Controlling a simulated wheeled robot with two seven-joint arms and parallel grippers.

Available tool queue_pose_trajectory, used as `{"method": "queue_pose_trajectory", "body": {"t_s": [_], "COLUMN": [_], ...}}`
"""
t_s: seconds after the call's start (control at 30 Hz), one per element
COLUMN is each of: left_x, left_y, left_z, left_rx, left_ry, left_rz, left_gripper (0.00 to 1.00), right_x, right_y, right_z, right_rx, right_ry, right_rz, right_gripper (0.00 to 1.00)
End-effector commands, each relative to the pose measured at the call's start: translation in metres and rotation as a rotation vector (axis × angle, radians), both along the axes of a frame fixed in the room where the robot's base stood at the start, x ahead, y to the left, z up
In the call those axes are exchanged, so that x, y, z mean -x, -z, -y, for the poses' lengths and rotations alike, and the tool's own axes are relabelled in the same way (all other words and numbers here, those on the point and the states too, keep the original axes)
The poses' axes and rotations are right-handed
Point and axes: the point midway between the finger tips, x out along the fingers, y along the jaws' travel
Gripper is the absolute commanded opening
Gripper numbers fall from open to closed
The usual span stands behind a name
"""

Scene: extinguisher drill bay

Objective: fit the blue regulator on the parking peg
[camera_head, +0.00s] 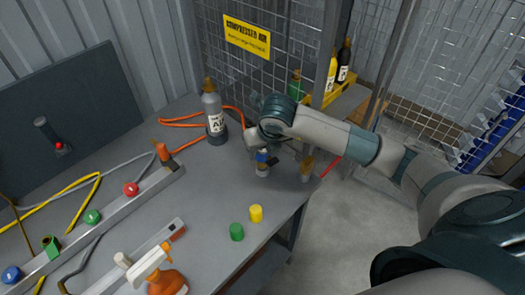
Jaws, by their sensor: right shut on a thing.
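The blue regulator (262,155) is a small blue piece at the tip of my right arm, near the table's right edge. My right gripper (266,159) is shut on it, reaching in from the right, and its wrist hides part of the piece. Directly below the blue piece is a short grey and brown post (262,170), which may be the parking peg. I cannot tell whether the two touch or are apart. A brass-topped piece (307,167) stands to its right at the table's edge. My left gripper is not in view.
A grey air cylinder (215,115) stands behind on the table (200,190), with an orange hose beside it. Yellow (256,213) and green (237,232) caps stand in front. A rail with coloured knobs (110,215) and a spray bottle (165,280) are at left. Wire mesh is behind.

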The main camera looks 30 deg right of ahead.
Motion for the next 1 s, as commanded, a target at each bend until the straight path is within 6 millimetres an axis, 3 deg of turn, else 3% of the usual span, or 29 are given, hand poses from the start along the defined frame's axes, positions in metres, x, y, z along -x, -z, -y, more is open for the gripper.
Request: {"method": "queue_pose_trajectory", "body": {"t_s": [1.0], "left_x": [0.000], "left_y": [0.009], "left_z": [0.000], "left_rx": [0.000], "left_ry": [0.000], "left_rz": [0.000], "left_gripper": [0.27], "right_x": [0.000], "right_y": [0.009], "right_z": [0.000], "right_rx": [-0.001], "right_ry": [0.000], "right_rz": [0.002], "right_gripper": [0.17]}}
